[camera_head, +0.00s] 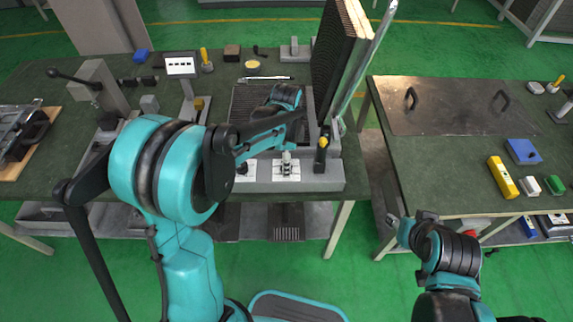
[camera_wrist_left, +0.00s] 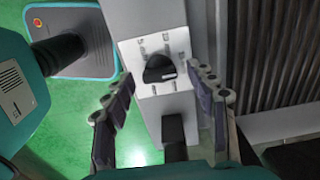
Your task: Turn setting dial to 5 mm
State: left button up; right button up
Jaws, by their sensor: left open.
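In the head view a white plate (camera_head: 287,174) sits on the front of the grey heating machine (camera_head: 325,181). My left gripper (camera_wrist_left: 161,77) is open, with one finger on each side of the dial in the wrist view. I cannot tell whether the fingers touch the knob.
A tall ribbed panel (camera_head: 337,55) stands open on the machine's right, with a yellow-and-black handle (camera_head: 322,148) below. A display stand (camera_head: 181,66) stands behind my left arm. The right table holds a metal plate (camera_head: 440,108), a yellow block (camera_head: 502,178) and a blue block (camera_head: 522,151).

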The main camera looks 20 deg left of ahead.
pick_arm(q)
jog(key=shift+f, duration=0.4)
jog(key=c, duration=1.2)
jog(key=shift+o, duration=0.2)
